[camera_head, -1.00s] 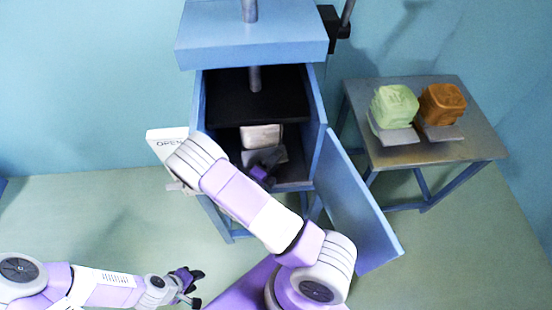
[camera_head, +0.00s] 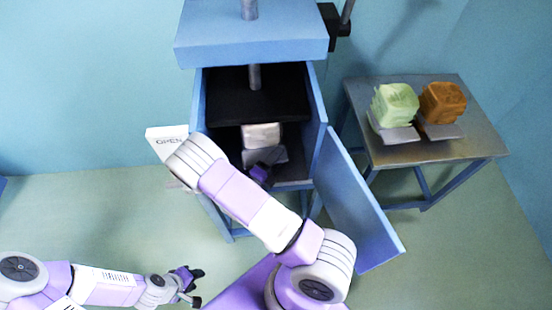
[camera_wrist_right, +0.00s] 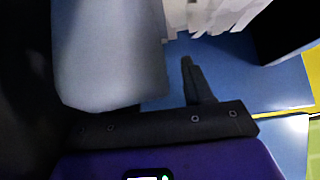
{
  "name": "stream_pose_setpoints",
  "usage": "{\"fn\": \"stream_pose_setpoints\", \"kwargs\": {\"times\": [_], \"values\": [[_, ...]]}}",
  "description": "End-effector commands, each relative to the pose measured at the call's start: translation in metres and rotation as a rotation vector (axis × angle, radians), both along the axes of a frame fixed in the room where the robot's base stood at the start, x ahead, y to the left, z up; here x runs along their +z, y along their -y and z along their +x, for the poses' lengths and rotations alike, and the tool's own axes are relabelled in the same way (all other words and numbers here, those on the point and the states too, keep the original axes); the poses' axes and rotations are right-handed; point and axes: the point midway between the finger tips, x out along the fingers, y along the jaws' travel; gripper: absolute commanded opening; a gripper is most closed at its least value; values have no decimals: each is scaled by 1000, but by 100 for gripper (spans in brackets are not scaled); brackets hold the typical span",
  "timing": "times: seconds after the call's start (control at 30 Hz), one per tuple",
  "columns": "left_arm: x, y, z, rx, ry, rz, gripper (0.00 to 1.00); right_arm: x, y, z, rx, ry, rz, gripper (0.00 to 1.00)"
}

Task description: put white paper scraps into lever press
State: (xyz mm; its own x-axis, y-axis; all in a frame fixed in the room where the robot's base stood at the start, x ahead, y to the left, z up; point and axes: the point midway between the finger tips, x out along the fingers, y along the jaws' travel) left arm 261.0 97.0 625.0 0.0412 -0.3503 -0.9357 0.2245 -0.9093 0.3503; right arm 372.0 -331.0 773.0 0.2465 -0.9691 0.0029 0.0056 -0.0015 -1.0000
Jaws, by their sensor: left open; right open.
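The lever press is a blue box (camera_head: 319,95) with its door open to the right and a dark plate (camera_head: 255,98) hanging inside on a rod. A white block (camera_head: 263,135), which looks like the paper scraps, is inside the chamber above a grey piece (camera_head: 279,155). White scraps (camera_wrist_right: 205,14) also show at the top of the right wrist view. My right gripper (camera_head: 263,171) is open at the chamber's mouth, just below the grey piece. A smooth grey shape (camera_wrist_right: 110,55) hides part of its fingers in the wrist view. My left gripper (camera_head: 196,285) is open and empty, low and away from the press.
The open blue door (camera_head: 357,205) stands to the right of the chamber. A metal side table (camera_head: 450,152) holds a green block (camera_head: 394,104) and an orange block (camera_head: 442,102) on grey trays. An OPEN sign (camera_head: 166,141) is left of the press. Floor at left is clear.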

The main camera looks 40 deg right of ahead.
Motion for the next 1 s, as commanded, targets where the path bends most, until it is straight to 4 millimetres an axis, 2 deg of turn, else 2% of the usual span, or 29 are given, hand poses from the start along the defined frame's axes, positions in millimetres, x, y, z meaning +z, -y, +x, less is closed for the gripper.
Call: {"fn": "stream_pose_setpoints", "kwargs": {"times": [0.13,0.23,0.6,0.73,1.0], "values": [[1,0,0,0,0,0,43,0,-2,0,1,-1,2,51],[3,0,0,0,0,0,43,0,-11,-2,3,-1,2,51],[13,0,0,0,0,0,43,0,-66,-16,3,0,1,51],[14,0,0,0,0,0,43,0,-73,-18,1,0,0,51],[16,0,0,0,0,0,43,1,-74,-19,-2,10,15,51]]}}
